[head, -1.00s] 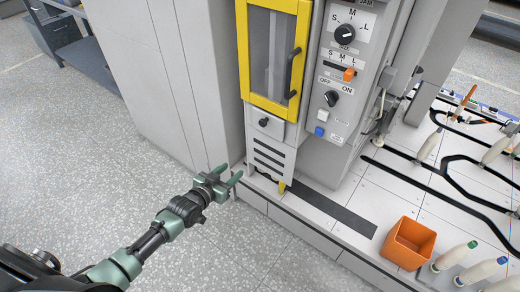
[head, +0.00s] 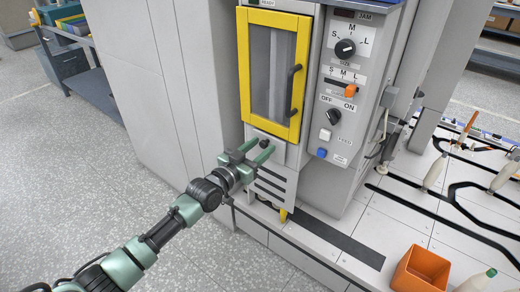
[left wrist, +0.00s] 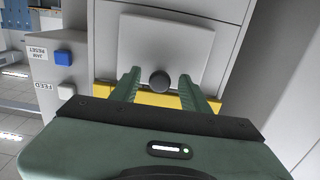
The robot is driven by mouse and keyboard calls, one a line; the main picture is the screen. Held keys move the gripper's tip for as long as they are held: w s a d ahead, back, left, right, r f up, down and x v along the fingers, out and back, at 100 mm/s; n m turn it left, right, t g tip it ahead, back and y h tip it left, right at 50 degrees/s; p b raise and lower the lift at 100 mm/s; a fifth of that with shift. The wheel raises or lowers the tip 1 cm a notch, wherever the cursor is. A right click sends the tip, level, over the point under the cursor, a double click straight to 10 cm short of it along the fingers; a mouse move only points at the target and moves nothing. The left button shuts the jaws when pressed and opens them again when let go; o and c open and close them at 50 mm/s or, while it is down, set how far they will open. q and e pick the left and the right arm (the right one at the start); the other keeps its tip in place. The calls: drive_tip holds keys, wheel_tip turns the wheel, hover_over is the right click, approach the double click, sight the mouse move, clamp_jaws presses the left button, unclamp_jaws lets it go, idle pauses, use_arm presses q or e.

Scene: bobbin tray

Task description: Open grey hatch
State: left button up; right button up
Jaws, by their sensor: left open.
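The grey hatch (head: 278,151) is a small panel with a round dark knob (head: 265,143), just below the yellow-framed door. It looks shut. My left gripper (head: 261,151) is open in front of the hatch. In the left wrist view, which shows the machine upside down, the knob (left wrist: 160,80) appears between the two green fingers of the left gripper (left wrist: 160,74), with a gap on each side. The hatch (left wrist: 165,42) fills the view behind it. How far the fingertips are from the panel is hard to tell. My right gripper is out of view.
The yellow-framed door (head: 274,75) with a dark handle is above the hatch. A control panel (head: 343,95) with knobs and buttons stands to its right. A slotted panel (head: 273,187) is below. An orange bin (head: 420,270) stands at lower right. The floor at left is open.

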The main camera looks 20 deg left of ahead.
use_arm(q)
clamp_jaws()
idle(1.4)
